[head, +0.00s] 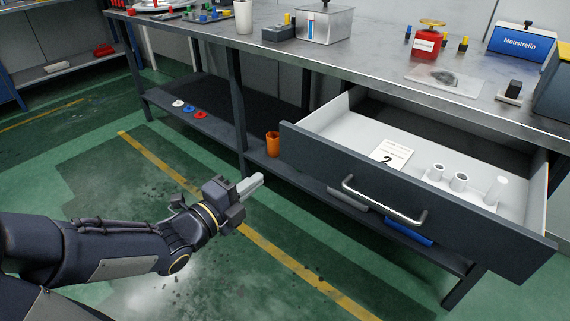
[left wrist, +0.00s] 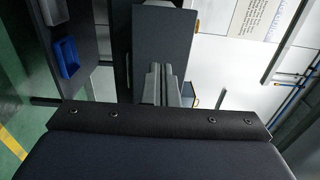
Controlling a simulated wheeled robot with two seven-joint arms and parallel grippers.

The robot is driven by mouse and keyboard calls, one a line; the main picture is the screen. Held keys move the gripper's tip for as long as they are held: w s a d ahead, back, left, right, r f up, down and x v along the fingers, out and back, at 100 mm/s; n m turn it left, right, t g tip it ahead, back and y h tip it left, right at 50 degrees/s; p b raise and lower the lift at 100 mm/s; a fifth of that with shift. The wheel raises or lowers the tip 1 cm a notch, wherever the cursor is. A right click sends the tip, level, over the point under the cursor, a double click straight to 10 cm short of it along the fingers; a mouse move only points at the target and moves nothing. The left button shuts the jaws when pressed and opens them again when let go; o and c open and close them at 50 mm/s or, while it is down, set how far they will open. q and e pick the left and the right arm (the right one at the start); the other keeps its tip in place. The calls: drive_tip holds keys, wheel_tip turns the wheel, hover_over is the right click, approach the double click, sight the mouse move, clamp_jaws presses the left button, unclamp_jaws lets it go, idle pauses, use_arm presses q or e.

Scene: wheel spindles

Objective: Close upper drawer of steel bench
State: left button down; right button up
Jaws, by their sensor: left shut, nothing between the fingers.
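The upper drawer (head: 310,152) of the steel bench (head: 340,65) stands pulled far out, its dark front facing me. Its silver bar handle (head: 384,203) is on that front. Inside the drawer are a white card marked 2 (head: 390,154) and several white cylindrical parts (head: 461,182). My left gripper (head: 252,184) is shut and empty, in front of the bench and left of the drawer front, apart from the handle. In the left wrist view its closed fingers (left wrist: 160,86) point at a dark panel, which I cannot identify for sure. My right gripper is not in view.
The lower shelf (head: 210,122) holds an orange cup (head: 273,144) and small coloured rings. A blue bin (head: 408,232) sits below the drawer. The bench top carries a red can (head: 427,42) and a blue box (head: 522,42).

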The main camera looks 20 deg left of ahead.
sight(295, 152)
use_arm(q)
drive_tip(key=b+x, duration=0.1)
drive_tip(key=x, duration=1)
drive_tip(key=shift+w+f, duration=0.1)
drive_tip(key=shift+w, duration=0.05)
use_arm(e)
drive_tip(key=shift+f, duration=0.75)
use_arm(q)
drive_tip(key=shift+w, duration=0.15)
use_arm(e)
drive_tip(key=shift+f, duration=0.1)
